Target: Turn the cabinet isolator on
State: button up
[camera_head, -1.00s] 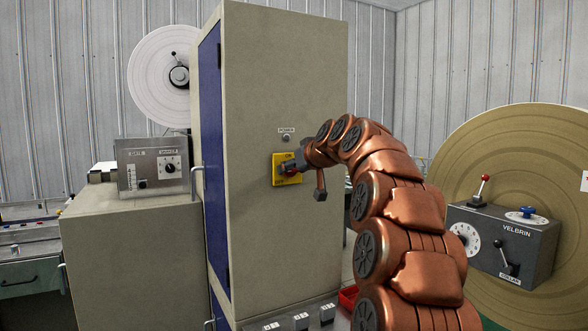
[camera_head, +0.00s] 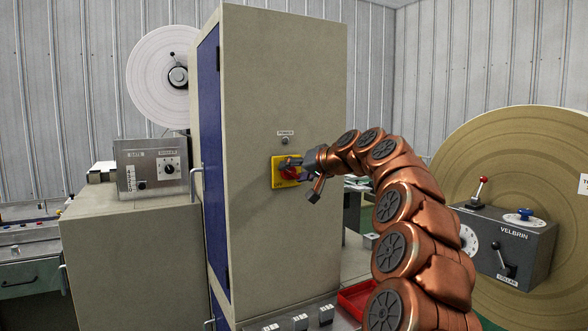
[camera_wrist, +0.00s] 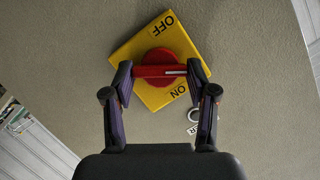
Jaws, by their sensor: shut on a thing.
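The isolator is a yellow plate (camera_head: 278,181) with a red knob (camera_head: 291,174) on the grey cabinet front (camera_head: 270,80). The plate also shows in the wrist view (camera_wrist: 128,53), tilted there, with OFF at the top and ON at the lower right. My gripper (camera_wrist: 160,70) is shut on the red knob's bar (camera_wrist: 150,72), one finger at each end. The bar lies about level in the wrist view; its white mark points right, between the two words and nearer ON. In the head view my gripper (camera_head: 292,163) partly covers the knob.
A small lamp (camera_head: 285,141) labelled POWER sits above the plate and looks unlit. A grey control box (camera_head: 515,255) with levers stands at right before a large tan roll (camera_head: 460,150). A red tray (camera_head: 356,298) lies low beside the cabinet.

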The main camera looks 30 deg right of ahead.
jog(key=m+t+y+p, duration=0.1)
jog(key=m+y, duration=0.1)
jog(key=m, duration=0.2)
jog(key=shift+d+p, duration=0.1)
jog(key=shift+p, duration=0.25)
jog(key=m, duration=0.1)
jog(key=m+t+y, duration=0.1)
jog(key=m, duration=0.1)
jog(key=m+t+p, duration=0.1)
jog(key=shift+d+f+m+y, duration=0.1)
jog(key=shift+f+m+y, duration=0.2)
jog(key=o, duration=1.2)
jog(key=shift+c, duration=0.2)
jog(key=shift+s, duration=0.1)
jog(key=v, duration=1.2)
jog(key=shift+f, duration=0.1)
